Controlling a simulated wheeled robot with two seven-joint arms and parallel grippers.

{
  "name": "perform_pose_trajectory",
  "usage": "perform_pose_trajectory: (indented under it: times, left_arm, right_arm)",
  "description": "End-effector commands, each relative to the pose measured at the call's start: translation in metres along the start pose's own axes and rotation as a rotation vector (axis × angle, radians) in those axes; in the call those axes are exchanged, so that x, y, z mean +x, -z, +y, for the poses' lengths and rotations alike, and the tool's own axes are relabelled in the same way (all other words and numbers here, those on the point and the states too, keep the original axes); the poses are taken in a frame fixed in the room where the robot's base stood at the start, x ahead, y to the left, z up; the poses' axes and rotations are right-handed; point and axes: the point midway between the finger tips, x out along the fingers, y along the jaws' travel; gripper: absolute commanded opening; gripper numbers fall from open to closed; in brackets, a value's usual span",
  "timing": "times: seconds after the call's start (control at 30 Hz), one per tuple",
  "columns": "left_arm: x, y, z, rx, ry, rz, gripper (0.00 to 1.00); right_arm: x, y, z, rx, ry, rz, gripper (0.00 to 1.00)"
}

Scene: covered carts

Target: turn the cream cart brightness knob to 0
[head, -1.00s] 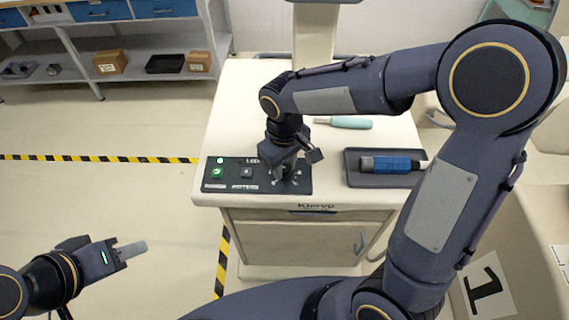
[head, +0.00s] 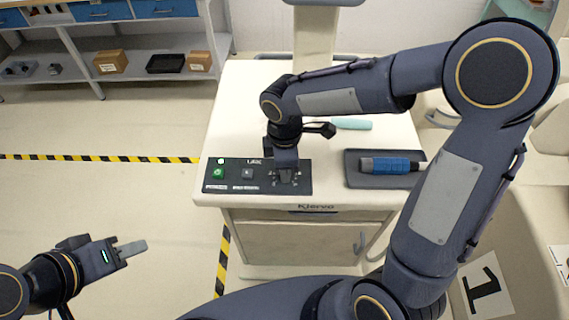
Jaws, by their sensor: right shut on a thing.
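The cream cart (head: 240,115) stands in the middle of the head view. A dark control panel (head: 226,186) lies on its front left top, with a green lit button and a second dark button at its left. My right gripper (head: 285,178) points down at the right part of this panel and is shut on the brightness knob, which the gripper hides. Scale marks show around it, but the knob's pointer cannot be seen. My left gripper (head: 134,249) is off to the lower left over the floor, away from the cart; its jaw gap cannot be made out.
A dark tray (head: 352,182) with a blue-handled tool (head: 390,165) lies right of the panel. A pale teal object (head: 352,124) lies behind it. A shelf (head: 120,65) with boxes stands at the back left. Open floor lies left of the cart.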

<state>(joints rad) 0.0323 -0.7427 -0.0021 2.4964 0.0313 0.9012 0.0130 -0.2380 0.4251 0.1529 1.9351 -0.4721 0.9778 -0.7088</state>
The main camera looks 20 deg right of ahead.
Motion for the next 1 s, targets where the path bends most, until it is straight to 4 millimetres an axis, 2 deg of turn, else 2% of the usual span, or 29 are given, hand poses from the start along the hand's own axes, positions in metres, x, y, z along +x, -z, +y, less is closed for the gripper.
perform_pose_trajectory:
  times: [0.3,0.9,0.93,1.0]
  left_arm:
    - [-0.0030,0.0015,0.0014,0.000,0.000,0.000,0.36]
    - [-0.0033,0.0017,0.0015,0.000,0.000,0.000,0.36]
    - [-0.0033,0.0016,0.0015,0.000,0.000,0.000,0.36]
    - [-0.0033,0.0016,0.0015,0.000,0.000,0.000,0.36]
  right_arm:
    - [-0.0011,0.0003,0.0006,-0.138,-0.002,0.002,0.05]
    - [-0.0009,0.0005,0.0007,-0.175,-0.003,0.001,0.05]
    - [-0.0009,0.0005,0.0007,-0.174,-0.003,0.001,0.32]
    - [-0.0008,0.0004,0.0006,-0.174,-0.003,0.001,0.41]
